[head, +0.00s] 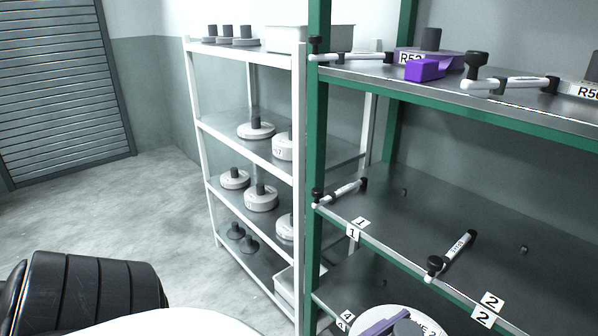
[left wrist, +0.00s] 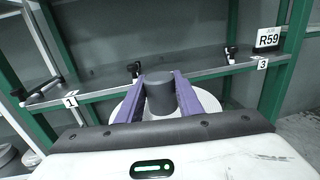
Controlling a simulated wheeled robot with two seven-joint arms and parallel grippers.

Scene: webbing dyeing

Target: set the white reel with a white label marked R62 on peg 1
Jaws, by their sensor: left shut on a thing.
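A white reel with a dark grey hub (left wrist: 160,93) is in my left gripper (left wrist: 158,90). Its purple fingers are shut on the hub from both sides. The reel's white flange (head: 425,322) shows at the bottom of the head view, with print only partly visible; R62 cannot be read. The green-framed shelf carries number 1 tags (head: 357,223) on its middle level edge, also seen in the left wrist view (left wrist: 71,101). A small dark stud (head: 404,192) stands on the shelf behind them. The reel is held in front of the shelf, apart from it. My right gripper is not in view.
Number 2 tags (head: 490,300) are to the right. A purple reel (head: 433,58) is on the upper level. A white rack (head: 297,150) with several reels stands left. The middle level is otherwise bare.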

